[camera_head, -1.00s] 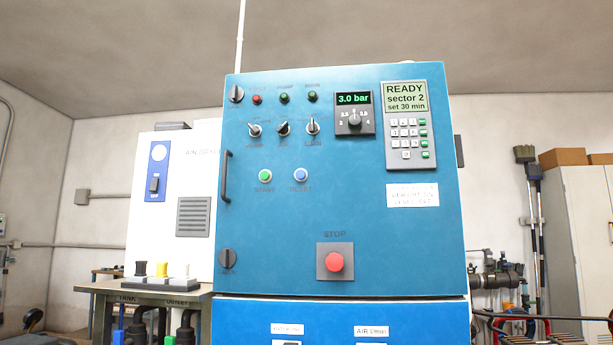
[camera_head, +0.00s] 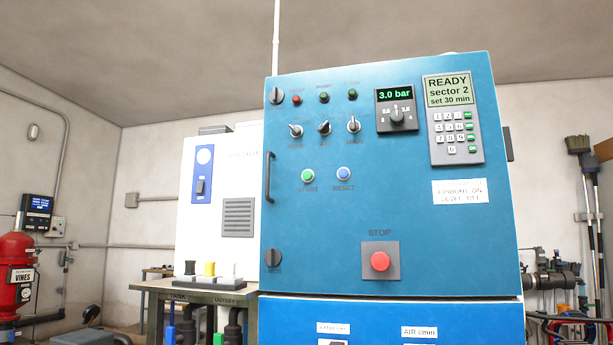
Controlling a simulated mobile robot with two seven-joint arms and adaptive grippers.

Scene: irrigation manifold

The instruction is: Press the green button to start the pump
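The green button (camera_head: 308,175) is a small round push button with a pale ring on the blue control panel (camera_head: 330,230), above a label that reads START. A blue RESET button (camera_head: 343,174) sits just right of it. A large red STOP button (camera_head: 380,261) on a grey plate is lower right. The keypad display (camera_head: 448,90) reads "READY sector 2 set 30 min", and the pressure readout (camera_head: 394,95) shows 3.0 bar. Neither of my grippers shows in the head view.
Three switches (camera_head: 324,128) and three small lamps (camera_head: 324,97) sit above the buttons. A door handle (camera_head: 268,177) stands out at the panel's left edge. A bench (camera_head: 160,286) with black, yellow and white knobs stands left. A red tank (camera_head: 15,270) is at far left.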

